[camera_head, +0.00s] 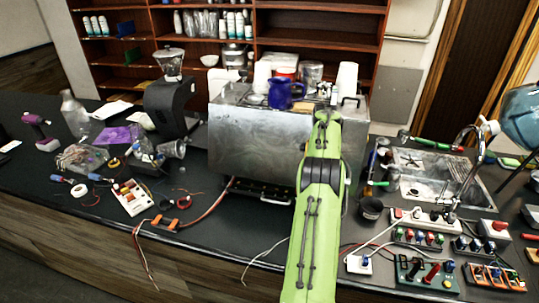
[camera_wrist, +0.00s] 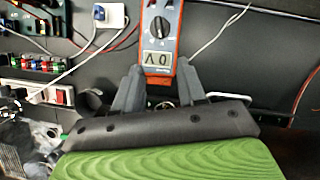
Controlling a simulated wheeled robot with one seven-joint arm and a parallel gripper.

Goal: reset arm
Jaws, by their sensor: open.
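My gripper (camera_wrist: 158,70) shows in the wrist view with its two grey fingers apart and nothing held between them. An orange-edged multimeter (camera_wrist: 161,33) with a dial and lit display lies on the black bench beyond the fingertips; its lower end appears between them, and contact cannot be told. In the head view my green arm runs up the picture in front of the metal brewer box, and my gripper and the multimeter cannot be made out there.
The metal brewer box (camera_head: 250,140) carries a blue mug (camera_head: 280,93) and cups. Right of my arm are a white socket block (camera_head: 358,264), power strips and a sink (camera_head: 435,175).

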